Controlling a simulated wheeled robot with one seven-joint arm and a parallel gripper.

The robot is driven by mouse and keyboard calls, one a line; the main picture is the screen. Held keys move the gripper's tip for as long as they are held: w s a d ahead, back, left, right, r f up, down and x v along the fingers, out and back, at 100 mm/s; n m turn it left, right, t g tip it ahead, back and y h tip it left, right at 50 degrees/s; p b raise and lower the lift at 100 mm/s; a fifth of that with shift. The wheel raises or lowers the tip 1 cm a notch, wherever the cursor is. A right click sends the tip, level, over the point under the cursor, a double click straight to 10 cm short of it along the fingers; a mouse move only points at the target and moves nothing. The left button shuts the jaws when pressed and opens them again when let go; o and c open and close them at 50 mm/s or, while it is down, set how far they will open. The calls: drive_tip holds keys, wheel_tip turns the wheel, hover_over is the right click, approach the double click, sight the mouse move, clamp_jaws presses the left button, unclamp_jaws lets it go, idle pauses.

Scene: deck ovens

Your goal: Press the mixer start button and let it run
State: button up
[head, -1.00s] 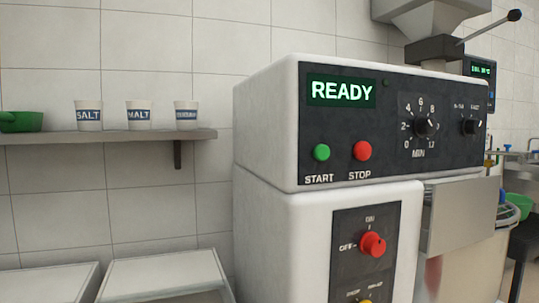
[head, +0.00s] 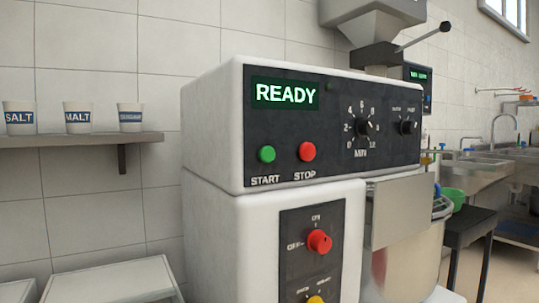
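The mixer (head: 215,125) is a white machine with a dark control panel, standing in the middle of the head view. Its display (head: 286,94) reads READY in green. The green start button (head: 267,154) is at the panel's lower left, above the word START. The red stop button (head: 307,151) is just to its right. A MIN dial (head: 363,128) and a smaller knob (head: 406,127) are further right. A red OFF/ON switch (head: 319,241) is on the lower body, with a yellow knob (head: 315,299) below it. My gripper is not in view.
A wall shelf (head: 80,140) at left holds cups marked SALT (head: 20,117) and MALT (head: 78,117), plus a third. White-topped bins (head: 110,281) are below. A metal guard (head: 402,210) and bowl (head: 415,262) are right of the body. Sinks (head: 480,168) stand at far right.

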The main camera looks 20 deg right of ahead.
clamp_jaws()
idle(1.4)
